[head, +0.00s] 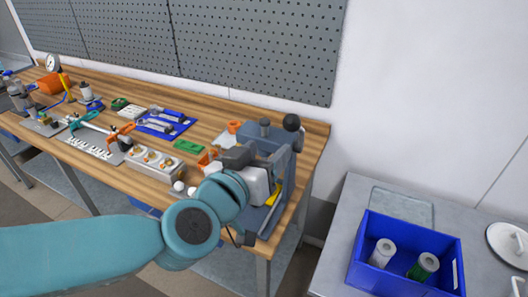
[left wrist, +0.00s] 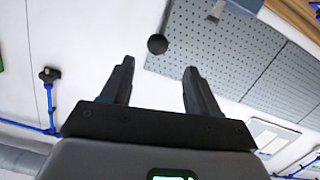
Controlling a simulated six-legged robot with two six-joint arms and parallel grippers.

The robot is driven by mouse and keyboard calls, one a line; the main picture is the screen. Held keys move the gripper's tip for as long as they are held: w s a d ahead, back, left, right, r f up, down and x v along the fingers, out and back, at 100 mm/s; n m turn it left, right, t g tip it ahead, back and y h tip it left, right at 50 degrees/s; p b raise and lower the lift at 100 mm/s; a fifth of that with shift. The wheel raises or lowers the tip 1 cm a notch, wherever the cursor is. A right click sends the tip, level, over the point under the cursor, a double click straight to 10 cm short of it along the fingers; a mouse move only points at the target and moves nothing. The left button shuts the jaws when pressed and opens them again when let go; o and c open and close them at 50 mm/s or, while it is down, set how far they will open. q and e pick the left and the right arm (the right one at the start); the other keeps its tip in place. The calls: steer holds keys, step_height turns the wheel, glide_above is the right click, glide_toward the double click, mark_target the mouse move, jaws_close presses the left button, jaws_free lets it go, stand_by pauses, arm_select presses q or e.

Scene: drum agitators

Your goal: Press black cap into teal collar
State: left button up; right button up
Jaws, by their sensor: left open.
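My left arm comes in from the left in the head view and ends over the front of a blue-grey bench press (head: 283,157). In the left wrist view my left gripper (left wrist: 158,65) is open, with nothing between its fingers. A round black ball knob (left wrist: 157,44) shows just beyond the fingertips, apart from them. The ball knob also shows at the top right of the press in the head view (head: 291,122). I cannot make out the black cap or the teal collar; my arm covers part of the press. My right gripper is not in view.
The wooden bench holds a grey block with round parts (head: 154,162), a blue tray with tools (head: 166,122) and a green piece (head: 188,146). A blue bin (head: 365,273) with two cylinders stands on a grey table to the right. A pegboard (head: 255,45) hangs behind.

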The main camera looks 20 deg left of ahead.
arm_select(q)
steer(key=c, duration=0.5)
steer(key=shift+a+r+n, duration=0.15)
steer(key=shift+a+n, duration=0.05)
steer(key=shift+n, duration=0.7)
jaws_close()
step_height(320, 180, up, 11)
steer(key=s+d+n+t+h+b, duration=0.1)
steer(key=s+n+t+h+b, duration=0.15)
steer(key=n+t+h, duration=0.4)
steer(key=w+a+f+m+g+h+b, duration=0.1)
steer(key=a+f+h+b, duration=0.3)
steer(key=f, duration=0.7)
steer(key=w+a+f+m+g+h+b, duration=0.15)
steer(key=a+f+b, duration=0.35)
steer(key=f, duration=0.6)
steer(key=p+x, duration=0.5)
steer(key=x, duration=0.8)
steer(key=shift+d+r+p, duration=0.3)
steer(key=shift+d+r, duration=0.05)
steer(key=shift+r, duration=0.05)
